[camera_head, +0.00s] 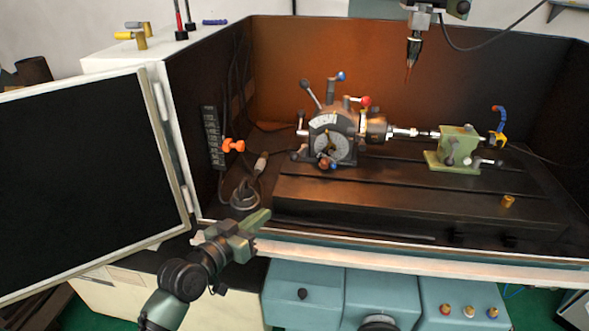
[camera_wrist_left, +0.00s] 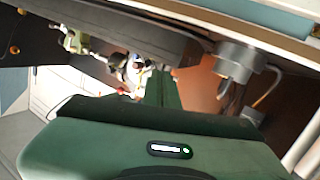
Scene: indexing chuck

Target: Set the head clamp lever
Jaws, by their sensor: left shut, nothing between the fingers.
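The dark indexing head (camera_head: 333,141) with its round dial stands on the slotted table inside the enclosure. It bears several levers, among them a black-knobbed lever (camera_head: 311,95), a blue-knobbed lever (camera_head: 336,84) and a red knob (camera_head: 365,101). I cannot tell which is the head clamp lever. My left gripper (camera_head: 265,214) is shut and empty at the enclosure's front edge, in front and to the left of the head, clear of it. In the left wrist view its green fingers (camera_wrist_left: 163,92) point towards the small, partly hidden head (camera_wrist_left: 135,68). My right gripper is not in view.
A green tailstock (camera_head: 457,146) stands right of the chuck, with a thin workpiece between them. A spindle tool (camera_head: 413,52) hangs above. The open door (camera_head: 90,180) is at left.

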